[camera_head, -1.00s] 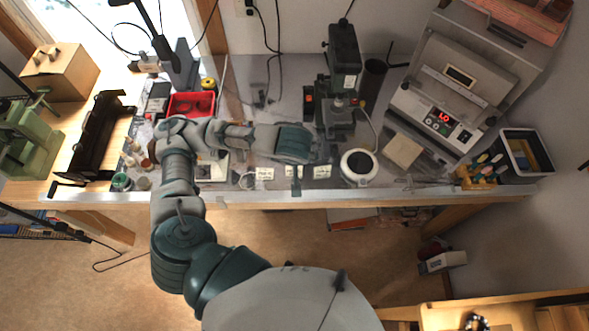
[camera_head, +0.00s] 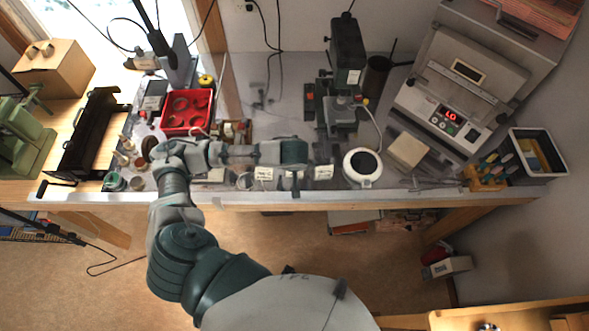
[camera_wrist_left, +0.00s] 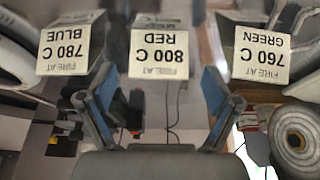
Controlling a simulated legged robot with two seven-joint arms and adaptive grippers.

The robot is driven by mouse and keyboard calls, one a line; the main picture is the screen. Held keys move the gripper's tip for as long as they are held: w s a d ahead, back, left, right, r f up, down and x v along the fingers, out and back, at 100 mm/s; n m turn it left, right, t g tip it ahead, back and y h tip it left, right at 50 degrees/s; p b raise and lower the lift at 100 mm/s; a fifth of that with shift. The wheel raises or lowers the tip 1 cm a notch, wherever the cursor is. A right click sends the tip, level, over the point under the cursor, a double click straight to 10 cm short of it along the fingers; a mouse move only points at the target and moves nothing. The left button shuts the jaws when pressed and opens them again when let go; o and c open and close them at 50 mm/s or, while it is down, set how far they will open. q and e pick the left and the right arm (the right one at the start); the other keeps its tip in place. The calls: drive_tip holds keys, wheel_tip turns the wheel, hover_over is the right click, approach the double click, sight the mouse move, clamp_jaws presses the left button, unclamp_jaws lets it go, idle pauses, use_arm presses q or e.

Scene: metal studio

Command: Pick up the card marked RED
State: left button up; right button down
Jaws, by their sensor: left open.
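In the left wrist view, the white card marked RED (camera_wrist_left: 159,54) reads upside down at the centre, with "800 C" on it. The BLUE card (camera_wrist_left: 65,48) is left of it and the GREEN card (camera_wrist_left: 262,56) right. My left gripper (camera_wrist_left: 155,92) is open and empty, its two blue-padded fingers apart on either side of the RED card's line. In the head view, the left gripper (camera_head: 294,183) hangs at the bench's front edge between two small white cards (camera_head: 264,174) (camera_head: 323,173). It hides the middle spot there. My right gripper is not in view.
A white round dish (camera_head: 362,167) stands right of the cards, near a tan block (camera_head: 408,150). A green-grey microscope-like stand (camera_head: 345,65) is behind. A red tray (camera_head: 187,112) and small jars are to the left. A roll (camera_wrist_left: 295,140) shows at the wrist view's lower right.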

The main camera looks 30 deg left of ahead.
use_arm(q)
drive_tip(key=shift+w+a+f, duration=0.15)
drive_tip(key=shift+a+f, duration=0.05)
drive_tip(key=shift+f, duration=0.35)
drive_tip(key=shift+d, duration=0.1)
drive_tip(key=shift+c, duration=0.2)
drive_tip(key=shift+d, duration=0.15)
drive_tip(key=c, duration=0.6)
drive_tip(key=shift+c, duration=0.7)
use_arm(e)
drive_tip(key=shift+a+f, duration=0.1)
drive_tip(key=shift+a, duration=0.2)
